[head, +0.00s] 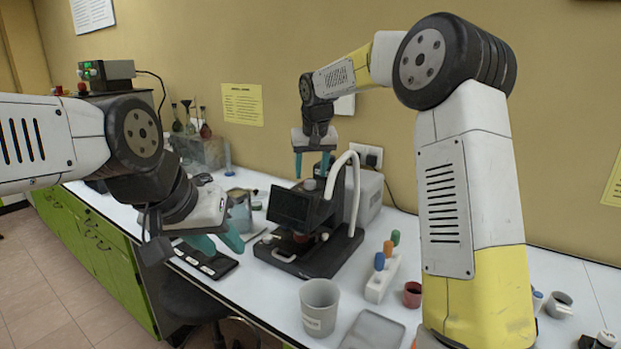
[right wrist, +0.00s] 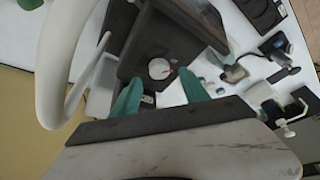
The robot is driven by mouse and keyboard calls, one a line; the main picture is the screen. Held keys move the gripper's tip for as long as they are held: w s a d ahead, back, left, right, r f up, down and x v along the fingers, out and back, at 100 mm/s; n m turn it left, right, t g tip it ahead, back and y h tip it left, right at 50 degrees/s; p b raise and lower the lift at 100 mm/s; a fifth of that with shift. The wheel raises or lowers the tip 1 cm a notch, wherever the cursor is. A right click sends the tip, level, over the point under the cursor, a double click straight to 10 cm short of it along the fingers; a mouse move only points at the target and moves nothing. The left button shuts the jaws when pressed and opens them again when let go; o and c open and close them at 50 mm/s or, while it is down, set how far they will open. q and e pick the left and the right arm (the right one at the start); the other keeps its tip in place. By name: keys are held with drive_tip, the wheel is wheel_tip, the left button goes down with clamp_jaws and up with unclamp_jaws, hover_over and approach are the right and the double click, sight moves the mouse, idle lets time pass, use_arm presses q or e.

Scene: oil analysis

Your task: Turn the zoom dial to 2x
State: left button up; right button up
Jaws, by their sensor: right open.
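The microscope (head: 325,240) stands on the white bench, with a dark screen (head: 291,207) facing me. In the right wrist view, a round white dial (right wrist: 159,68) with a small red mark sits on the dark microscope top; I take it for the zoom dial. Its scale is too small to read. My right gripper (head: 311,164) hangs above the microscope, open and empty, fingers pointing down. In the wrist view its teal fingertips (right wrist: 160,90) lie either side of the dial's line, apart from it. My left gripper (head: 222,246) is left of the microscope with its fingers apart and nothing between them.
A grey cup (head: 319,306) and a white holder with coloured-top items (head: 382,276) stand in front and right of the microscope. A curved white tube (head: 353,190) rises beside it. A black tray (head: 205,260) lies at the bench's front edge.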

sight(310, 182)
drive_tip(key=shift+x, duration=1.8)
drive_tip(key=shift+c, duration=0.2)
clamp_jaws()
drive_tip(key=shift+m, duration=0.3)
drive_tip(key=m, duration=0.2)
drive_tip(key=m+h, duration=0.1)
drive_tip(key=shift+a+m+h, duration=0.2)
drive_tip(key=shift+m+h, duration=0.1)
drive_tip(key=shift+m, duration=0.1)
drive_tip(key=m+h, duration=0.1)
drive_tip(key=m, duration=0.1)
drive_tip(key=m+h, duration=0.1)
drive_tip(key=m, duration=0.2)
drive_tip(key=shift+g, duration=0.4)
drive_tip(key=shift+m, duration=0.3)
